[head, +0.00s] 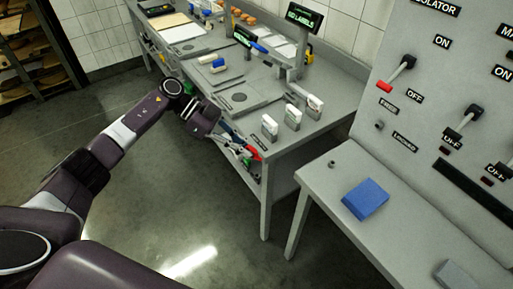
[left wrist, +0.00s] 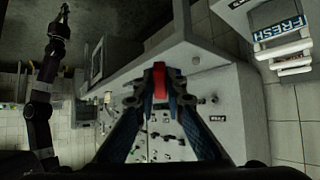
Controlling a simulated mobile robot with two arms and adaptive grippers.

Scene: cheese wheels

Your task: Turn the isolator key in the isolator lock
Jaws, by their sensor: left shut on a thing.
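My left gripper (head: 245,153) is beside the front edge of the workbench. It is shut on a small red object, seemingly the isolator key (head: 254,154). In the left wrist view the red object (left wrist: 160,80) sits between the fingertips of the left gripper (left wrist: 159,84). The isolator panel (head: 455,80) is at the right, well apart from the gripper. A small round fitting (head: 379,125) beside the FREE and LOCKED labels may be the isolator lock. My other arm shows at the left of the wrist view; its gripper (left wrist: 63,14) is too small to read.
A low bench (head: 330,190) stands before the panel, with a blue block (head: 365,199) and a grey block (head: 459,273). Several white label holders stand on the workbench (head: 300,143). A lever switch (head: 400,70) juts from the panel. The floor (head: 190,225) is clear.

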